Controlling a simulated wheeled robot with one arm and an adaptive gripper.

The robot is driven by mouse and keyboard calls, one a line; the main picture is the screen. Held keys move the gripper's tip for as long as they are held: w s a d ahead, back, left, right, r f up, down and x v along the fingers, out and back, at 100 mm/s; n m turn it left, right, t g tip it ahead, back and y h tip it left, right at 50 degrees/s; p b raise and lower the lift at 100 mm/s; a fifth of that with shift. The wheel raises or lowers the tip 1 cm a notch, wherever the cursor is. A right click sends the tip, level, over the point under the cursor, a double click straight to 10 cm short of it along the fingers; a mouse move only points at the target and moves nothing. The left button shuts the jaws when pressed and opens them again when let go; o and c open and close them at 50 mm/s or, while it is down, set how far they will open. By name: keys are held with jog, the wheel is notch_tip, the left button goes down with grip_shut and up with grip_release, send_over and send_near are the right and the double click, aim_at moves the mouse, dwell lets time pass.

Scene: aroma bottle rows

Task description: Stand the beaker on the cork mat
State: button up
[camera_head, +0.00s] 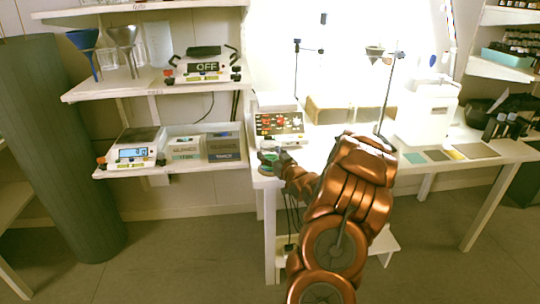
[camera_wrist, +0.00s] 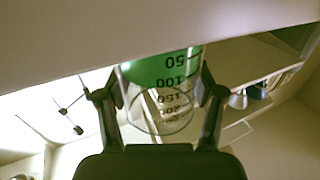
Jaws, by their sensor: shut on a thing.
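The beaker (camera_wrist: 160,72) is clear glass with green liquid and printed volume marks, which read upside down in the wrist view. My gripper (camera_wrist: 158,94) is shut on it, with one finger on each side of the glass. The beaker's liquid end points to the top of that picture, near a broad pale surface; I cannot tell whether they touch. In the head view my gripper (camera_head: 277,163) is at the front left corner of the white table, and the beaker is small and partly hidden there. I cannot surely pick out the cork mat; several flat squares lie on the table's right part.
The white table (camera_head: 515,152) carries a control box (camera_head: 279,124), a cardboard box (camera_head: 328,110), a stand with a funnel (camera_head: 387,95) and a white machine (camera_head: 427,112). Wall shelves with scales (camera_head: 136,153) and glassware are at left. A dark green column (camera_head: 60,150) stands far left.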

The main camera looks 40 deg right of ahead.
jog(key=shift+f, duration=0.1)
jog(key=o, duration=1.3)
jog(key=shift+b+v, duration=0.3)
jog(key=shift+v, duration=5.7)
jog(key=shift+w, duration=0.1)
